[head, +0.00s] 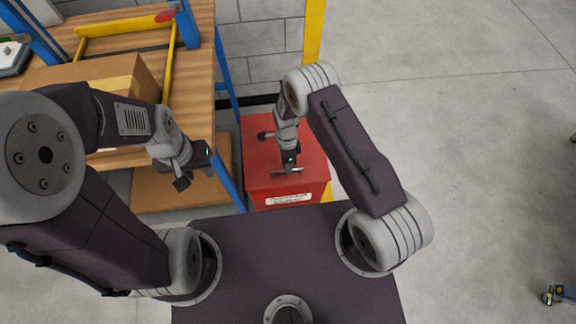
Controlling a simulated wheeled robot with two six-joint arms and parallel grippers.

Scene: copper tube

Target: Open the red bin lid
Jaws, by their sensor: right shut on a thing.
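The red bin (262,182) stands on the floor in the middle of the head view, with a white label on its front face. Its red lid (310,150) lies flat on top and looks closed. My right gripper (288,170) points down at the lid near its front edge and is shut on part of it; the fingers hide the exact spot held. My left gripper (210,160) is left of the bin, over the workbench side, apart from the bin. Its fingers are too small and dark to tell whether they are open.
A wooden workbench (200,100) with blue legs stands left of the bin, carrying a cardboard box (95,72) and a yellow frame (125,25). A yellow post (314,30) and a grey block wall (262,50) are behind the bin. The floor on the right is mostly clear.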

